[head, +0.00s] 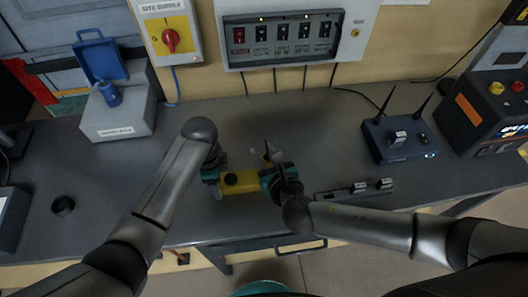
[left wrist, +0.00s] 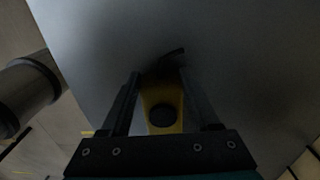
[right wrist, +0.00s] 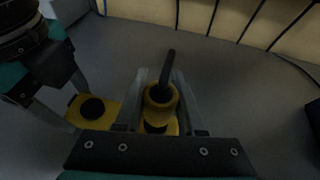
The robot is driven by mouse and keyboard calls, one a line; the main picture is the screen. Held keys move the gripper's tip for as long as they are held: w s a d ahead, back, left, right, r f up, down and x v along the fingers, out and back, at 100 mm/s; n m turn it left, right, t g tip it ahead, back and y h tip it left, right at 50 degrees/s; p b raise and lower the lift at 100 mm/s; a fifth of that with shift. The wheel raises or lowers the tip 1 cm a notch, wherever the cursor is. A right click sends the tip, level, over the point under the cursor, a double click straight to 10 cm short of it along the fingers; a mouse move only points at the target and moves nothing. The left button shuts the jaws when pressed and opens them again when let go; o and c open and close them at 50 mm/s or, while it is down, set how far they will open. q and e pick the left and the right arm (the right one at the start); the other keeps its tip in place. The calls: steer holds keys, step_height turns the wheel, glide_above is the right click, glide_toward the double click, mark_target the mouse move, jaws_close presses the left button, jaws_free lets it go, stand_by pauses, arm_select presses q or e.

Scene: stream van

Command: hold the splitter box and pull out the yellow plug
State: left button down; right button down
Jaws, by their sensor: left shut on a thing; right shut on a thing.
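The yellow splitter box (head: 240,183) lies on the grey bench between my two grippers, with a dark round socket on its top. My left gripper (head: 212,175) is shut on its left end; the left wrist view shows the box (left wrist: 164,98) between the fingers. My right gripper (head: 270,176) is at the box's right end. In the right wrist view its fingers are shut on the yellow plug (right wrist: 160,98), which has a dark cable end sticking up. The box (right wrist: 75,108) is beneath and left of it there. I cannot tell whether the plug is still seated.
A grey box with an open blue socket cover (head: 120,110) stands at the back left. A dark blue device with two antennas (head: 400,138) and a black strip with plugs (head: 350,192) are to the right. A switch panel (head: 285,40) hangs on the wall.

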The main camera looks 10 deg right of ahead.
mark_target(267, 152)
steer(key=shift+r, duration=0.1)
steer(key=shift+r, duration=1.4)
arm_select(q)
steer(key=shift+c, duration=0.2)
jaws_free()
steer(key=shift+r, duration=0.1)
step_height(267, 152, up, 12)
